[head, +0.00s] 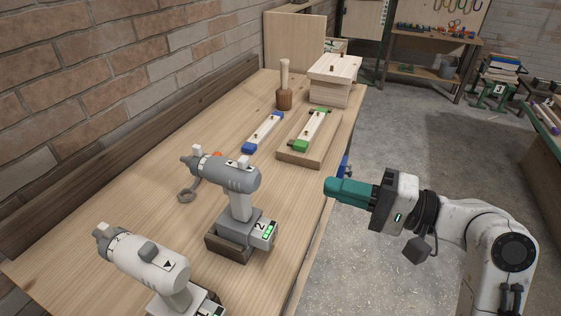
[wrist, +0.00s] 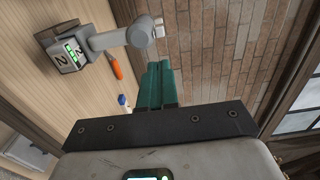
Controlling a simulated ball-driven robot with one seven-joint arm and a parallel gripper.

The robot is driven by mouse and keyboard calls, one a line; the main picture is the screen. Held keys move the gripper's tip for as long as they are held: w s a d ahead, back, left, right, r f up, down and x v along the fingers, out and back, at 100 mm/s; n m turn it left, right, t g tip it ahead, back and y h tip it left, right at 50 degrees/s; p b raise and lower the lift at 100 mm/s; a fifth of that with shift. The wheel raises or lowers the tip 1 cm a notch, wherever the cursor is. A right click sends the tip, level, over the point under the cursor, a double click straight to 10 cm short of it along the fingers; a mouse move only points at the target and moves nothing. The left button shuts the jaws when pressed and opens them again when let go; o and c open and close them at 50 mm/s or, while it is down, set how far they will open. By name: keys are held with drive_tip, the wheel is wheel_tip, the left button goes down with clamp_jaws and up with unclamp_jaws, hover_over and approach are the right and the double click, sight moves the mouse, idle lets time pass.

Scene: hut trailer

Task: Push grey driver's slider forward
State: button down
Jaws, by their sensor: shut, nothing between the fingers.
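The grey driver (head: 228,180) stands upright on the workbench in the head view, its battery foot in a dark wooden block (head: 228,245) and its chuck pointing left. A small white slider (head: 244,162) with a dark arrow beside it sits on top of its body. In the wrist view the grey driver (wrist: 115,38) shows at the upper left, with a "2" on its foot. My gripper (head: 330,188) has green fingers, is shut and empty, and hangs beyond the bench's right edge, apart from the driver. The fingers show in the wrist view (wrist: 158,72).
A white driver (head: 150,262) stands at the near left of the bench. Behind are a blue-ended clamp piece (head: 263,132), a green-ended one (head: 312,130) on a board, a mallet (head: 284,88) and a wooden box (head: 333,80). Open floor (head: 400,150) lies right of the bench.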

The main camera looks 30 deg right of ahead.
sight(247, 163)
drive_tip(key=p+x, duration=0.3)
drive_tip(key=x, duration=0.9)
drive_tip(key=shift+w+a, duration=0.2)
drive_tip(key=shift+w, duration=0.15)
drive_tip(key=shift+w+a, duration=0.35)
drive_tip(key=shift+w, duration=0.15)
drive_tip(key=shift+a+p, duration=0.1)
drive_tip(key=shift+p, duration=0.2)
drive_tip(key=shift+p+x, duration=0.4)
drive_tip(key=shift+x, duration=0.6)
drive_tip(key=shift+w+a, duration=0.1)
drive_tip(key=shift+w, duration=0.05)
drive_tip(key=shift+f, duration=0.1)
